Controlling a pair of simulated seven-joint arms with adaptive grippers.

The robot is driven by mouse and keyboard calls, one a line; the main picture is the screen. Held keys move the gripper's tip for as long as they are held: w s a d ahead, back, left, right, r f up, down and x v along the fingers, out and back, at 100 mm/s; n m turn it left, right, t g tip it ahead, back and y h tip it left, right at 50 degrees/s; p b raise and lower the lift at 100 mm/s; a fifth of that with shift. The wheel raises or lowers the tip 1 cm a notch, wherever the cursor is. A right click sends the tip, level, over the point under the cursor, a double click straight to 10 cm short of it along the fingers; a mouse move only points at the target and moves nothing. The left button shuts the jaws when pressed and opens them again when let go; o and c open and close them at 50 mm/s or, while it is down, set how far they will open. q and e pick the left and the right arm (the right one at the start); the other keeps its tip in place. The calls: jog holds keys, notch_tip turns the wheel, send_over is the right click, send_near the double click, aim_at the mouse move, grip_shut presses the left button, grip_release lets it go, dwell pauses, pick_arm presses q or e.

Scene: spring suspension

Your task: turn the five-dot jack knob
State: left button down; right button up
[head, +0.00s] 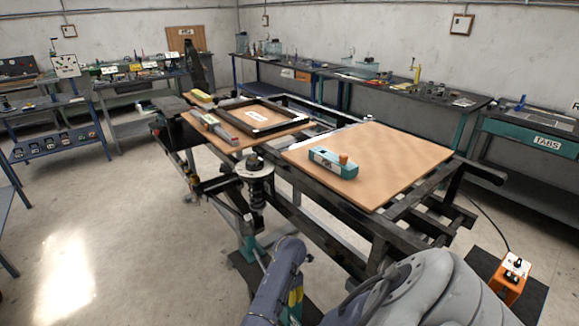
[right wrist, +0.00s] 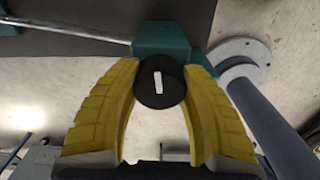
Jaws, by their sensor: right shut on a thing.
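A round black knob (right wrist: 158,92) with a white bar mark on its face sits against a teal jack block (right wrist: 160,40) in the right wrist view. My right gripper (right wrist: 162,76) has its yellow fingers shut on the knob, one on each side. In the head view the right gripper's yellow fingers (head: 294,300) show low in the middle, partly hidden by my own arm. A teal jack part (head: 247,246) stands on the floor below the frame's spring mount (head: 257,180). The knob is hidden in the head view. No dots can be made out. My left gripper is not in view.
A dark metal frame carries wooden boards (head: 400,160), with a teal tool (head: 333,162) on the right one. An orange box (head: 510,277) stands on a dark mat at the lower right. Workbenches line the walls. The floor at left is clear.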

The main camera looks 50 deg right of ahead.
jog(key=shift+m, duration=1)
jog(key=o, duration=1.3)
jog(key=shift+r, duration=0.2)
notch_tip(320, 180, up, 12)
jog(key=shift+f, duration=0.2)
